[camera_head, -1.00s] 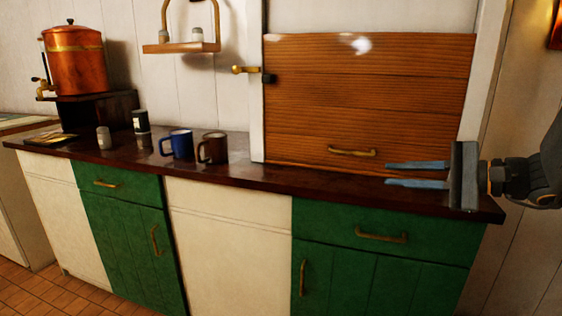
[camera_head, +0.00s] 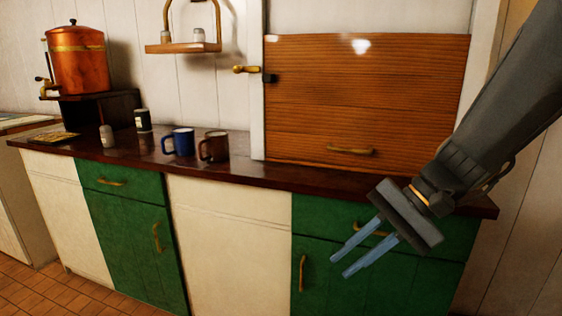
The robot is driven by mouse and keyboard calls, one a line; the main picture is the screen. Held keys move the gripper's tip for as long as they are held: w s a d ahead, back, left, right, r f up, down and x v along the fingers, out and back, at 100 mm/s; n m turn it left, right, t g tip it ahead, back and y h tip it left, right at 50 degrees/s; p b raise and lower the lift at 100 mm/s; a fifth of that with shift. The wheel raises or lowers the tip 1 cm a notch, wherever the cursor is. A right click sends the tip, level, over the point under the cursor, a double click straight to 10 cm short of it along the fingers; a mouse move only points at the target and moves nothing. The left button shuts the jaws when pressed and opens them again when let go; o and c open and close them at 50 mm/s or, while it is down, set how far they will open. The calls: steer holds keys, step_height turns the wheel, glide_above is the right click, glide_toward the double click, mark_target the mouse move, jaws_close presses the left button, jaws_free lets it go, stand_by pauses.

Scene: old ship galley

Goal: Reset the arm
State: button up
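My gripper (camera_head: 338,267) is at the right of the head view, in front of the green drawer and cupboard front below the counter. Its two blue fingers are apart with nothing between them, and they point down and to the left. My arm comes in from the upper right and covers the counter's right part and the lower right corner of the wooden shutter (camera_head: 365,95). The gripper covers part of the right drawer's brass handle (camera_head: 361,227).
The dark counter (camera_head: 270,176) holds a blue mug (camera_head: 181,143), a brown mug (camera_head: 214,148), small canisters (camera_head: 143,120) and a copper urn (camera_head: 76,60) on a dark stand. A small wall shelf (camera_head: 182,47) hangs above. Floor shows at lower left.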

steer(key=s+d+f+n+h, duration=0.1)
steer(key=s+f+n+h, duration=0.3)
steer(key=s+n+h, duration=0.35)
steer(key=d+r+p, duration=0.5)
steer(key=r+p, duration=0.1)
steer(key=p, duration=0.7)
steer(key=shift+d+h, duration=0.3)
steer(key=shift+h, duration=0.15)
steer(key=shift+w+f+m, duration=0.1)
steer(key=shift+m, duration=0.15)
stand_by(1.0)
